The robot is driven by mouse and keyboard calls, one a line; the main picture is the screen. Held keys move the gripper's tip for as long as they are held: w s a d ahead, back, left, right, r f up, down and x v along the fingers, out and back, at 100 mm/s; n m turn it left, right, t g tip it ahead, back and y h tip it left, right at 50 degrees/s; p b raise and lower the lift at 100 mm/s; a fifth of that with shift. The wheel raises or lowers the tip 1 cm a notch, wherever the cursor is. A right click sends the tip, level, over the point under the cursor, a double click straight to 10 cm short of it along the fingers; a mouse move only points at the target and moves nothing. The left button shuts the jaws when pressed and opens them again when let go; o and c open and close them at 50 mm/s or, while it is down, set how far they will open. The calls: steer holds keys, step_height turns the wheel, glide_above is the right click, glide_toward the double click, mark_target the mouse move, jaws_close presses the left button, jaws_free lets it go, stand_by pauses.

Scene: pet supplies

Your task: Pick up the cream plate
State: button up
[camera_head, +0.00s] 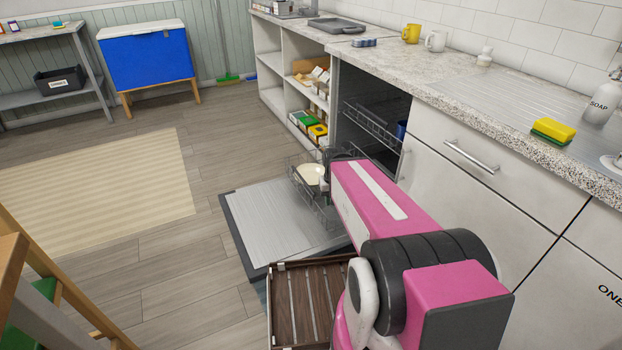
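The cream plate (309,174) is in the pulled-out wire rack (300,190) of the open dishwasher, near the picture's middle. Only part of it shows. My pink arm reaches from the lower right to the rack. My gripper (324,180) is at the plate's right edge, small and dark and partly hidden by my arm. Whether its fingers touch the plate, and whether they are open or shut, I cannot tell.
The dishwasher door (275,219) lies folded down below the rack. A brown slatted tray (305,303) is nearer, beside my arm. The counter (440,85) and white drawers (480,165) stand to the right. Wooden floor is clear to the left, around a beige rug (95,190).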

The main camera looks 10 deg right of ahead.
steer(key=shift+o, duration=0.7)
steer(key=w+d+f+m+t+y, duration=0.2)
steer(key=w+f+m, duration=0.3)
steer(key=w, duration=0.8)
steer(key=w+d+f+m+t+y, duration=0.2)
steer(key=w+d+f+m+y, duration=0.2)
steer(key=w+f, duration=0.8)
steer(key=w+d+f+m+t+y, duration=0.3)
steer(key=w+f+m, duration=0.3)
steer(key=w, duration=1)
step_height(320, 180, down, 3)
steer(key=shift+w, duration=0.15)
steer(key=x, duration=0.5)
steer(key=shift+s+a+x, duration=0.15)
steer(key=shift+x, duration=1.2)
steer(key=shift+s+a+x, duration=0.1)
steer(key=shift+a+x, duration=0.1)
steer(key=shift+x, duration=1.2)
steer(key=shift+r, duration=0.2)
jaws_close()
